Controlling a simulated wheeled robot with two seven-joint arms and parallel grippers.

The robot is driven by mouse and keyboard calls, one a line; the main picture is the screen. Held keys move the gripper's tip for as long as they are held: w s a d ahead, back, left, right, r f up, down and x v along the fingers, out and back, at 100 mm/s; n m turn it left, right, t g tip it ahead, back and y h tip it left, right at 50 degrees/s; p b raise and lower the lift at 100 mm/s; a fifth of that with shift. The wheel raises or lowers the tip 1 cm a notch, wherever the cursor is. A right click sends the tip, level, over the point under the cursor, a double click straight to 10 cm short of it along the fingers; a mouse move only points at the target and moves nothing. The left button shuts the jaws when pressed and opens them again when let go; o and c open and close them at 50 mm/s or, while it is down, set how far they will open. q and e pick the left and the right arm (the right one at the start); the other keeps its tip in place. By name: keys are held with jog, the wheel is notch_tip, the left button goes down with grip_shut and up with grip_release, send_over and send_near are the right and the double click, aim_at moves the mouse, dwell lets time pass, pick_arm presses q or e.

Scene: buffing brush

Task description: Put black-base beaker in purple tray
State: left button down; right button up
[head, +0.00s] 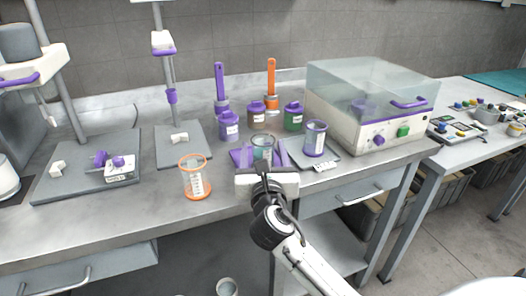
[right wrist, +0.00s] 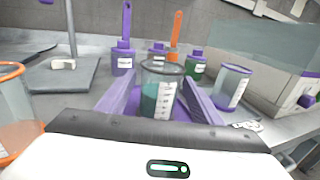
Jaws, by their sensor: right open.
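My right gripper (head: 262,157) has purple fingers, open on either side of this beaker. In the right wrist view the beaker (right wrist: 160,92) shows between the two fingers, with visible gaps at the sides. My left gripper is out of view.
An orange-rimmed beaker (head: 195,180) stands left of my gripper near the front edge. Purple, brown and green bottles (head: 293,117) and two upright brushes (head: 271,80) stand behind. A clear-lidded machine (head: 368,105) occupies the right. Bare bench lies left of the orange beaker.

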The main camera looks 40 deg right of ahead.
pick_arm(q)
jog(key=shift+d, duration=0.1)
pick_arm(e)
jog(key=v, duration=1.1)
jog(key=shift+s+a, duration=0.3)
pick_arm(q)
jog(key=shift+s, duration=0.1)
pick_arm(e)
jog(key=shift+f, duration=0.15)
